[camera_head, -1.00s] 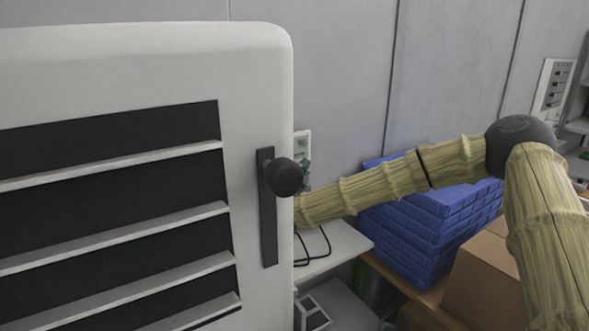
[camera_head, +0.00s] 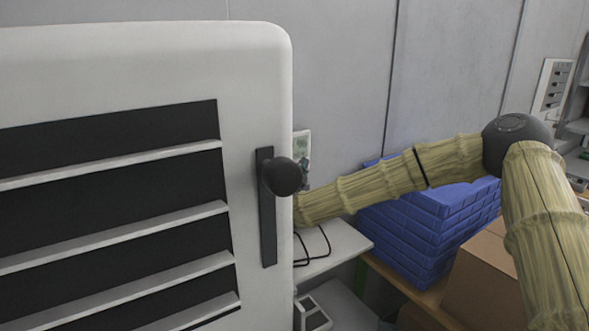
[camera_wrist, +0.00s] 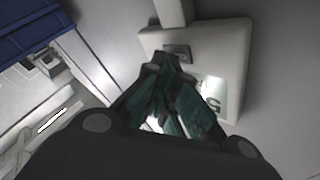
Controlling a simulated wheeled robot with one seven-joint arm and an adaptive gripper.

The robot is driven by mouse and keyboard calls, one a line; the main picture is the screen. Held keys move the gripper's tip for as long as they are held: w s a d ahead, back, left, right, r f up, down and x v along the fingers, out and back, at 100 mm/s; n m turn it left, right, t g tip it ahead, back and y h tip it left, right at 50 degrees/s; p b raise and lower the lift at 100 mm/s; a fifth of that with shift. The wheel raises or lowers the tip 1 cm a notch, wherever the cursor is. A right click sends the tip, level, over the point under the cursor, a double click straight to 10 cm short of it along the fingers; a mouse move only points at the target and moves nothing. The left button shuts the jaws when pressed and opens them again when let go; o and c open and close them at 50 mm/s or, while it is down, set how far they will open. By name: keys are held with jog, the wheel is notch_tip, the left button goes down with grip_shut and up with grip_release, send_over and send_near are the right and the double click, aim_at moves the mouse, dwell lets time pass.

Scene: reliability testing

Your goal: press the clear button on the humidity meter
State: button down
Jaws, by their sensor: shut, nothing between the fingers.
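The humidity meter (camera_wrist: 222,48) is a white box on the wall in the wrist view, with a lit display (camera_wrist: 214,92) and a dark grey button-like part (camera_wrist: 178,50) on its face. I cannot read a label on that part. My gripper (camera_wrist: 166,66) is shut and empty, its fingertips just beside the dark part and overlapping the meter's face. I cannot tell whether they touch it. The fingers cover part of the display. In the head view, only a strip of the meter (camera_head: 302,143) shows behind the white cabinet's edge, which hides most of my gripper.
A large white cabinet (camera_head: 255,80) with a black handle (camera_head: 268,225) fills the left of the head view. Blue crates (camera_head: 425,220) and a cardboard box (camera_head: 485,280) stand below my arm. A white shelf (camera_head: 340,245) with a black cable lies under the meter.

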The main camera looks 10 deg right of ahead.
dwell(0.5)
jog(key=shift+s+d, duration=0.25)
jog(key=shift+s, duration=0.4)
jog(key=shift+s+d, duration=0.35)
jog(key=shift+s, duration=0.4)
jog(key=shift+s+d, duration=0.3)
jog(key=shift+s, duration=0.5)
jog(key=shift+s+d, duration=0.35)
jog(key=shift+s, duration=0.4)
